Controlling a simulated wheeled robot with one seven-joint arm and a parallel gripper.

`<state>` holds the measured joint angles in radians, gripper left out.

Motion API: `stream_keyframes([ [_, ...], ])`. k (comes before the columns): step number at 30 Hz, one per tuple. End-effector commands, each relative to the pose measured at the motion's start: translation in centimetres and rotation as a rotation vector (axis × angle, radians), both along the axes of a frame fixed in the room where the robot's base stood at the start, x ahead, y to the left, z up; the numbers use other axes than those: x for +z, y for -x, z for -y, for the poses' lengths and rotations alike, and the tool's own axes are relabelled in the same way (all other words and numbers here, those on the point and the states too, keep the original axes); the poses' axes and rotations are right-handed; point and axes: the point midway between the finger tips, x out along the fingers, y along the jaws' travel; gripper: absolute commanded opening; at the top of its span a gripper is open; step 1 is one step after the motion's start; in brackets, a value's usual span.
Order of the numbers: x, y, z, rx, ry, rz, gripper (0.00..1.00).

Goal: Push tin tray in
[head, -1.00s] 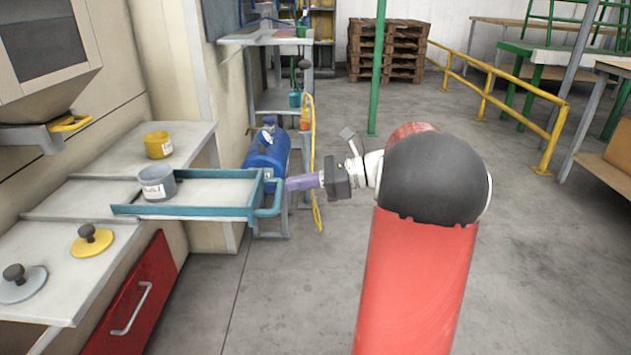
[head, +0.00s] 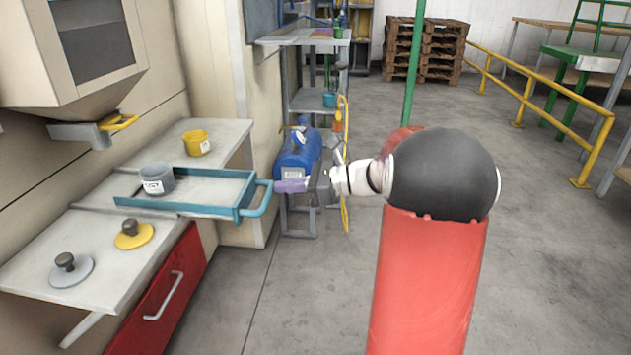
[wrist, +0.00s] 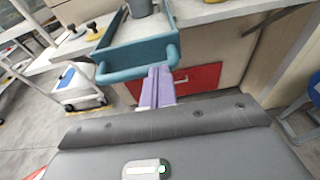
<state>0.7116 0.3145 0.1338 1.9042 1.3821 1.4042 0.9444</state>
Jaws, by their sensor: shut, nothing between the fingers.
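The tin tray (head: 188,205) is a shallow teal tray with a looped handle (head: 263,199) at its right end. It lies across the worktop in the head view, its handle end overhanging the edge. A grey labelled tin (head: 156,180) stands in it. My gripper (head: 280,186), with purple fingers, is shut and empty, its tips at the handle's outer side. In the wrist view, the fingertips (wrist: 155,70) overlap the handle bar (wrist: 125,72); I cannot tell if they touch it.
A yellow tin (head: 197,142) stands behind the tray. A yellow lid (head: 134,236) and grey lid (head: 72,272) lie in front. A red drawer (head: 162,300) is below. A blue tank (head: 297,155) stands beyond my gripper. Open floor lies to the right.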

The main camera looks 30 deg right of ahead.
Motion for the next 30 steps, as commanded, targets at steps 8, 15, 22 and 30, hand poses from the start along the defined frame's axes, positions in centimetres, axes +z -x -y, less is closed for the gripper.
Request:
stream_keyframes([
  [8,0.1,-3.7,-5.7,0.004,-0.001,0.0,0.0],
  [15,0.1,-5.8,-8.6,0.003,-0.001,0.001,0.0],
  [22,0.0,-6.6,-9.8,0.0,-0.001,0.001,0.0],
  [30,0.1,-6.8,-10.1,0.0,-0.002,0.004,0.0],
])
